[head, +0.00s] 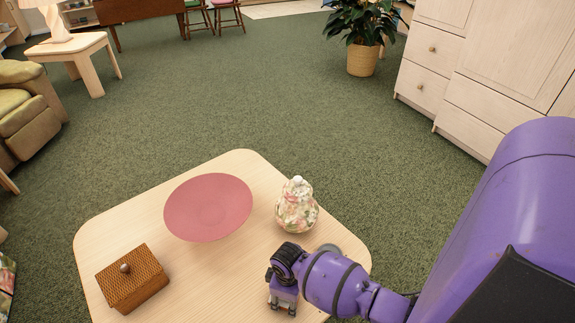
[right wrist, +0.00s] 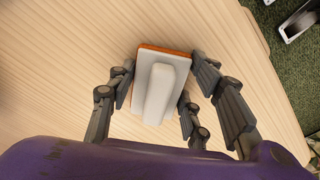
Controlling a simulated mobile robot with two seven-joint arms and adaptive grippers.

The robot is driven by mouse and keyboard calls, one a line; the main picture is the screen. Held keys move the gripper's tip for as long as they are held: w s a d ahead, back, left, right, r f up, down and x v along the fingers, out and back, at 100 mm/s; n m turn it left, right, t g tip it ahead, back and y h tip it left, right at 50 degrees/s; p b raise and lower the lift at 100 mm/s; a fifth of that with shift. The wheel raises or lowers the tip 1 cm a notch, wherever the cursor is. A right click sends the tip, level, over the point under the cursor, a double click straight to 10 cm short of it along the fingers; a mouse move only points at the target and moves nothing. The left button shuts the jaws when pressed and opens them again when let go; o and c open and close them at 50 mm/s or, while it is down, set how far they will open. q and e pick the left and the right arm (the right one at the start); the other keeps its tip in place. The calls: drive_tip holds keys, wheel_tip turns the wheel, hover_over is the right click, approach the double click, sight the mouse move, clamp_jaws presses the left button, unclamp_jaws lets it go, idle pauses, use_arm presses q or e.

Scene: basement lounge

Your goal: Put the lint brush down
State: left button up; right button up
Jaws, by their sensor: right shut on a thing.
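The lint brush (right wrist: 160,88) shows in the right wrist view as a pale grey-white body with a raised handle and an orange edge. My right gripper (right wrist: 162,75) is shut on it, with fingers on both its left and right sides. In the head view my right gripper (head: 283,300) is over the near right part of the light wooden table (head: 225,285); the brush is hidden there. The table's wood grain lies behind the brush in the wrist view. I cannot tell whether the brush touches it. My left gripper is not in view.
A floral lidded jar (head: 297,207) stands just beyond my right gripper. A pink plate (head: 208,207) lies at the table's middle back, and a brown woven box (head: 132,279) sits at the left. Bare tabletop lies between the box and my gripper.

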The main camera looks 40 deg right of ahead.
drive_tip(key=shift+f, duration=0.15)
drive_tip(key=o, duration=1.6)
drive_tip(key=shift+c, duration=0.2)
